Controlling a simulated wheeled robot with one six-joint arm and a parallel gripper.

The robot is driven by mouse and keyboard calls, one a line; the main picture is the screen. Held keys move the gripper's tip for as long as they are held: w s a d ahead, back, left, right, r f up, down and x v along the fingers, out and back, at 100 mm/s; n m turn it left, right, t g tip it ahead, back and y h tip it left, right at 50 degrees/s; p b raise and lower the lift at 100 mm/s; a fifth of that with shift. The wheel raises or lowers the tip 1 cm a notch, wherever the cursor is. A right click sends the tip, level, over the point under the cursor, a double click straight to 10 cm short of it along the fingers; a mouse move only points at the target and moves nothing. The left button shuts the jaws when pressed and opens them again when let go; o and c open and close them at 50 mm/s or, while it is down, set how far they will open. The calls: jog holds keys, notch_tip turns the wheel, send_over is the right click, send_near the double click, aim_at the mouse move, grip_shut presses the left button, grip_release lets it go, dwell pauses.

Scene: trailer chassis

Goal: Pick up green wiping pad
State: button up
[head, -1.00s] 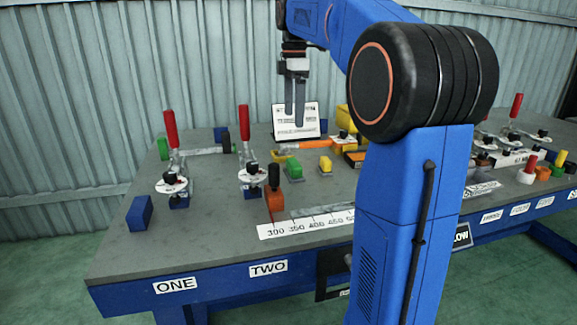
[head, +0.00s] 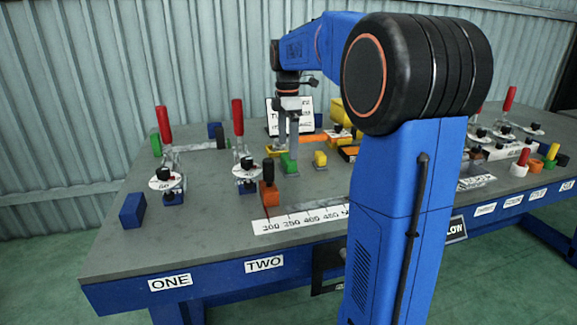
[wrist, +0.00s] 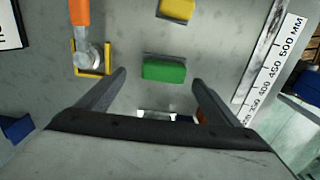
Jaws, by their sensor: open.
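The green wiping pad (head: 289,163) lies on the grey table in the head view, partly hidden behind my gripper's fingers. In the wrist view the green pad (wrist: 164,70) lies flat, just beyond and between the fingertips. My gripper (head: 287,150) points down above the pad in the head view. In the wrist view my gripper (wrist: 158,77) is open with nothing between its fingers.
A yellow block (wrist: 177,9) lies close beyond the pad. An orange-handled tool (wrist: 80,15) with its end in a yellow frame (wrist: 77,58) lies to the left. A white ruler (wrist: 275,70) runs along the right. Red-handled clamps (head: 238,118) stand on the table to the left.

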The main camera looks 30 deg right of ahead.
jog(key=f, duration=0.4)
jog(key=shift+s, duration=0.4)
jog(key=shift+f, duration=0.65)
jog(key=c, duration=1.2)
jog(key=shift+w+r, duration=0.1)
jog(key=shift+r, duration=0.05)
notch_tip(320, 180, up, 10)
jog(key=shift+f, duration=0.1)
